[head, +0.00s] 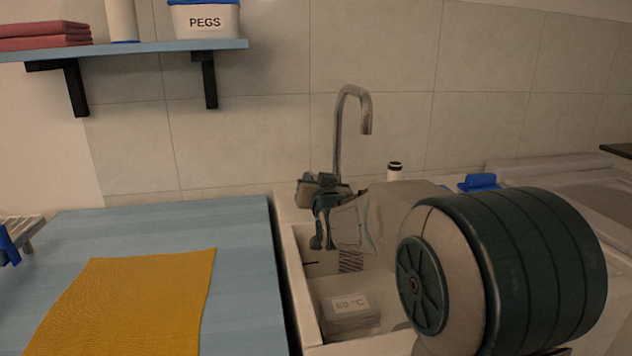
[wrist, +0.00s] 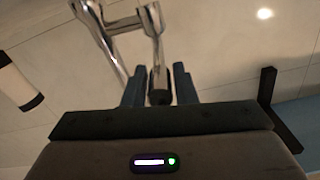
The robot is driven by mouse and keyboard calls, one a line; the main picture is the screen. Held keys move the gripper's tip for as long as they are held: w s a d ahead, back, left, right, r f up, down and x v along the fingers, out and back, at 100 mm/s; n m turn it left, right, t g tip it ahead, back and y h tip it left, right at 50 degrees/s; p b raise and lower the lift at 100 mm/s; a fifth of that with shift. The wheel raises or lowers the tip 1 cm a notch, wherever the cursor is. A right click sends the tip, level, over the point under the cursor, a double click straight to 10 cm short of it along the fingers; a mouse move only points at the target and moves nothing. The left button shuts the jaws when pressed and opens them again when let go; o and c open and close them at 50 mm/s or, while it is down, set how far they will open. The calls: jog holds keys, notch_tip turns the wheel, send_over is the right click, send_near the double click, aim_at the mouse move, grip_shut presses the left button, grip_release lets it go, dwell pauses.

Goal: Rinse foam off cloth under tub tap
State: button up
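A yellow-orange cloth (head: 125,305) lies flat on the blue-striped worktop (head: 245,240) at the lower left; I cannot make out foam on it. The chrome tap (head: 340,135) rises behind the white tub (head: 297,275), its spout curving to the right. My gripper (head: 318,184) is at the tap's base, away from the cloth. In the wrist view the tap's lever (wrist: 160,88), chrome with a dark end, lies between my two fingers (wrist: 158,84). Whether they press on it is unclear. My arm hides part of the tub.
A grey box (head: 350,318) marked 60 °C sits in the tub. A shelf (head: 140,49) above the worktop holds folded red cloths (head: 45,32), a white roll-like item and a PEGS tub (head: 206,22). A rack (head: 22,232) stands at the far left. A blue-topped item (head: 480,182) stands at the right.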

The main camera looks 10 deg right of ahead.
grip_shut()
jog(key=shift+r+g+p, duration=0.4)
jog(key=shift+r+p, duration=0.1)
jog(key=shift+p, duration=0.2)
jog(key=shift+w, duration=0.1)
jog(key=shift+f, duration=0.1)
jog(key=o, duration=0.8)
grip_release()
jog(key=s+r, duration=0.1)
jog(key=s, duration=1.2)
jog(key=shift+s, duration=0.4)
